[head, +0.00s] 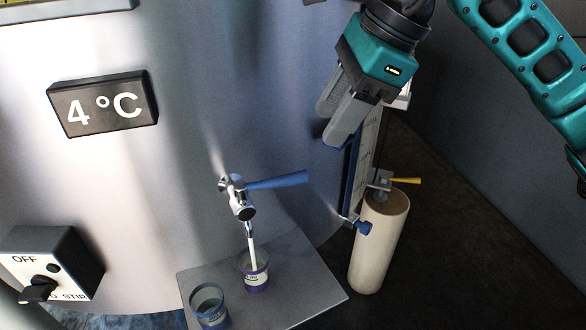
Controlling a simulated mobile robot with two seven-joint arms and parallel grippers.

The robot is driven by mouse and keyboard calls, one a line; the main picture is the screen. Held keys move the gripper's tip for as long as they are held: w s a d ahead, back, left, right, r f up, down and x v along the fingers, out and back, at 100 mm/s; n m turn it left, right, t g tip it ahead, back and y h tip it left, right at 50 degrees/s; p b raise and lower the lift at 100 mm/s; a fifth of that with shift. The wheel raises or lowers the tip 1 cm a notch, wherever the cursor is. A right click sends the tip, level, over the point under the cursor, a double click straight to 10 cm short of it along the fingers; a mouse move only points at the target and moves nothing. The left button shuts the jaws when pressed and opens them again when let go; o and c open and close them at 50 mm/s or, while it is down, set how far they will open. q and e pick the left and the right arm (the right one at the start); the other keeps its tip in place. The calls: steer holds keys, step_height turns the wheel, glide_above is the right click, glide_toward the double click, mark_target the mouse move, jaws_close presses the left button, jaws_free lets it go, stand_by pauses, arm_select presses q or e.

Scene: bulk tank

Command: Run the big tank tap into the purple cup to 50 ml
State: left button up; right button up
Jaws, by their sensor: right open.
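The big tank tap (241,200) is on the tank's front, with its blue lever (278,181) pointing right. A white stream (252,250) runs from its spout into the purple cup (256,278). The cup stands upright on the shelf under the spout; its fill level cannot be read from here. My right gripper (336,132) is open and empty, above and to the right of the lever and apart from it. My left gripper is not in view.
A second cup with a blue band (209,305) stands on the shelf (312,287) at left. A sight gauge (360,165) and a pale cylinder (380,243) with a small yellow-handled tap (405,181) are at right. A stir switch box (52,262) is at lower left.

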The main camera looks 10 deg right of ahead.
mark_target(297, 173)
steer(key=x, duration=1.2)
steer(key=shift+c, duration=0.5)
jaws_close()
